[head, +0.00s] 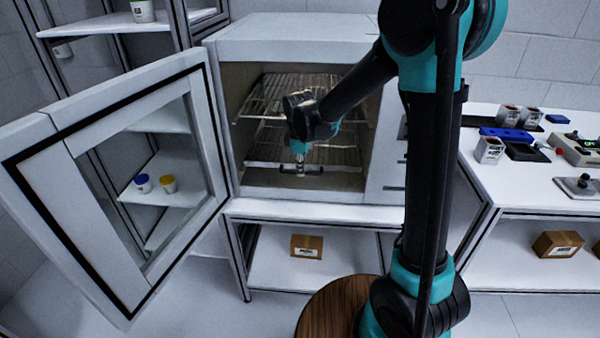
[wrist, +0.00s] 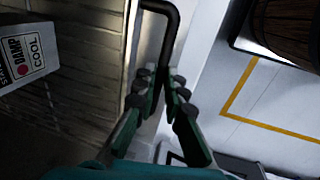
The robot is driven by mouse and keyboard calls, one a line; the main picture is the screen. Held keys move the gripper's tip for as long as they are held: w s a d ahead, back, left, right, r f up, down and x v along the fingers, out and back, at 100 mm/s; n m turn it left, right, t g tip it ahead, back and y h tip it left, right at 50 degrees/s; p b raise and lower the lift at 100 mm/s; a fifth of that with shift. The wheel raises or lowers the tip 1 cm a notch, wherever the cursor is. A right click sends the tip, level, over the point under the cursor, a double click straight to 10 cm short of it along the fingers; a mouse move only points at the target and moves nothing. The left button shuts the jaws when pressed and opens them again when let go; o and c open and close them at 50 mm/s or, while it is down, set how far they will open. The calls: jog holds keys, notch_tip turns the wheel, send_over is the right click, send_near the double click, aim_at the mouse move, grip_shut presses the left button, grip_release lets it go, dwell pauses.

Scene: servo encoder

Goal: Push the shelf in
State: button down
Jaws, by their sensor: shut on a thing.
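The open white cabinet (head: 290,40) holds wire shelves: an upper one (head: 265,100) and a lower one (head: 340,155). My gripper (head: 300,170) is low at the front of the chamber opening. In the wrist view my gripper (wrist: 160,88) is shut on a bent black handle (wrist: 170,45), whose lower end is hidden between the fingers. Dark wire slats (wrist: 70,110) lie to the left of the fingers. My arm hides part of the shelves in the head view, so I cannot tell exactly how far each one sticks out.
The cabinet door (head: 100,120) stands wide open to the left. A labelled carton (wrist: 25,50) is left of the slats in the wrist view. A small brown box (head: 307,246) sits on the shelf below. A side bench (head: 540,185) with devices stands at the right.

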jog(key=shift+w, duration=1)
jog(key=c, duration=1.6)
grip_release()
jog(key=r, duration=0.2)
jog(key=s+r, duration=0.1)
jog(key=r, duration=0.4)
jog(key=shift+s+r, duration=0.2)
jog(key=shift+s, duration=0.05)
jog(key=s+d+f+m, duration=0.3)
jog(key=s+d+m, duration=0.3)
jog(key=s+d, duration=0.1)
jog(key=s+d+f+m+t, duration=0.1)
jog(key=s+d+f+m, duration=0.2)
jog(key=s+d+m, duration=0.3)
jog(key=s+d+f+m+t, duration=0.1)
jog(key=s+d+f+m, duration=0.3)
jog(key=s+d, duration=0.5)
jog(key=shift+d+m, duration=0.7)
jog(key=shift+m, duration=0.2)
